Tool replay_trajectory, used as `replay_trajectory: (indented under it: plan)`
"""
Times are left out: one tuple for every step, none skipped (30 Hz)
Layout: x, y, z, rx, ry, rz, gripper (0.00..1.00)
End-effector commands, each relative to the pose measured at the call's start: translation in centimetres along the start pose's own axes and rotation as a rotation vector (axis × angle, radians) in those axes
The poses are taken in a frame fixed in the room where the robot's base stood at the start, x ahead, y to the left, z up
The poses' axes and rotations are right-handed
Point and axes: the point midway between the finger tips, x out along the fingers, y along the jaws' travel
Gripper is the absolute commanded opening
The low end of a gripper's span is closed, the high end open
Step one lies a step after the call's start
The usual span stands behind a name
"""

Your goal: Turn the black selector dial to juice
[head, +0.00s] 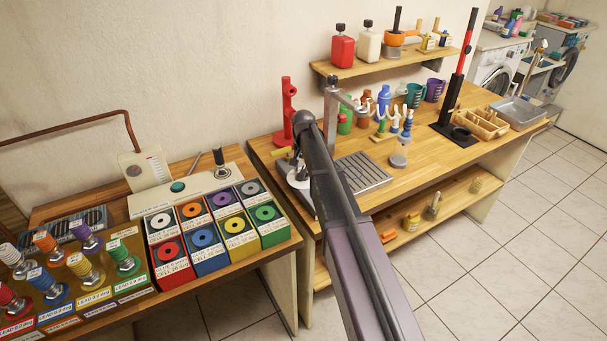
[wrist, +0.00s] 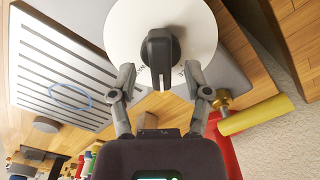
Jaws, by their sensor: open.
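The black selector dial (wrist: 159,48) is a long dark knob on a round white plate (wrist: 118,28), seen in the wrist view at the top centre. The knob lies lengthwise along the picture's vertical. Lettering on the plate is partly covered and too small to read. My gripper (wrist: 159,73) is open, with one finger on each side of the knob's near end. Gaps show between the fingers and the knob; I see no contact. In the head view the white plate (head: 299,182) shows at the bench's left end, with my gripper (head: 295,168) over it and my arm hiding much.
A grey slatted drip tray (head: 362,172) lies right of the dial. A red stand (head: 289,110) and a yellow cylinder (wrist: 256,114) are close by. A cup tree (head: 395,125) and bottles stand behind.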

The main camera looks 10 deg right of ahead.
Motion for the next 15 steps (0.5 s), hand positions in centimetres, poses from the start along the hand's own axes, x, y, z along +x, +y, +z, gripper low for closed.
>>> replay_trajectory:
  plan:
    - [0.48,0.0,0.0,0.0,0.0,0.0,0.63]
    - [0.58,0.0,0.0,0.0,0.0,0.0,0.63]
    - [0.68,0.0,0.0,0.0,0.0,0.0,0.63]
    - [0.75,0.0,0.0,0.0,0.0,0.0,0.63]
    - [0.8,0.0,0.0,0.0,0.0,0.0,0.63]
    - [0.85,0.0,0.0,0.0,0.0,0.0,0.63]
    - [0.87,0.0,0.0,0.0,0.0,0.0,0.63]
    - [0.88,0.0,0.0,0.0,0.0,0.0,0.63]
    - [0.89,0.0,0.0,0.0,0.0,0.0,0.63]
    - [0.89,0.0,0.0,0.0,0.0,0.0,0.63]
    - [0.88,0.0,0.0,0.0,0.0,0.0,0.63]
    - [0.87,0.0,0.0,0.0,0.0,0.0,0.63]
    - [0.86,0.0,0.0,0.0,0.0,0.0,0.63]
    - [0.86,0.0,0.0,0.0,0.0,0.0,0.63]
    - [0.86,0.0,0.0,0.0,0.0,0.0,0.63]
